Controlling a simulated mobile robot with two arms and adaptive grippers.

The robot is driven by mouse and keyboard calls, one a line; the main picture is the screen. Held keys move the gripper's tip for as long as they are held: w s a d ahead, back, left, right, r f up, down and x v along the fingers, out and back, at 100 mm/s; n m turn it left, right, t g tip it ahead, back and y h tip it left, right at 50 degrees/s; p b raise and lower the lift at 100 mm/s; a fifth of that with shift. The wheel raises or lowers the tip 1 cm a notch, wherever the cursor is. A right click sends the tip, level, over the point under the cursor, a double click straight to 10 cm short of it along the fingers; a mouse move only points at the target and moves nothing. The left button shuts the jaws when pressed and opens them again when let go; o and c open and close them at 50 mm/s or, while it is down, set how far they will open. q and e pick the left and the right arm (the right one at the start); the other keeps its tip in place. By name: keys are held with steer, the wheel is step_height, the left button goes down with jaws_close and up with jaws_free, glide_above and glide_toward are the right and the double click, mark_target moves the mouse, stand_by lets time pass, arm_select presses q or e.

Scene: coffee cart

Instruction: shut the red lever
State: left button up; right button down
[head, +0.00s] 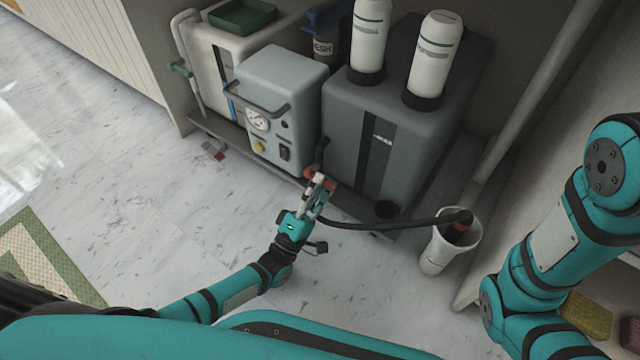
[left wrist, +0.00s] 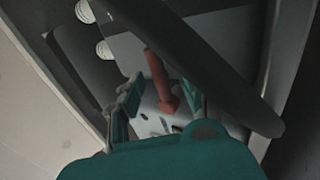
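The red lever (left wrist: 158,80) shows in the left wrist view, standing between the two spread fingers of my left gripper (left wrist: 160,102). Whether a finger touches it is not clear. In the head view, small red parts of the lever (head: 309,173) show at my left gripper (head: 318,190), low in front of the dark grey machine (head: 345,125). The gripper covers most of the lever there. My left gripper is open. My right arm comes in at the right edge of the head view, but its gripper is out of the picture.
A black hose (head: 370,225) runs from beside my left gripper to a white cylindrical container (head: 437,256). A light grey box with a gauge (head: 258,120) stands left of the dark machine. Two white canisters (head: 369,40) stand on top. The floor in front is mostly clear.

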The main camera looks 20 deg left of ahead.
arm_select(q)
steer(key=s+a+f, duration=0.1)
steer(key=s+a, duration=0.1)
steer(key=s, duration=0.4)
steer(key=s+a, duration=0.3)
steer(key=s, duration=0.4)
steer(key=shift+s+f, duration=0.3)
steer(key=shift+f, duration=0.05)
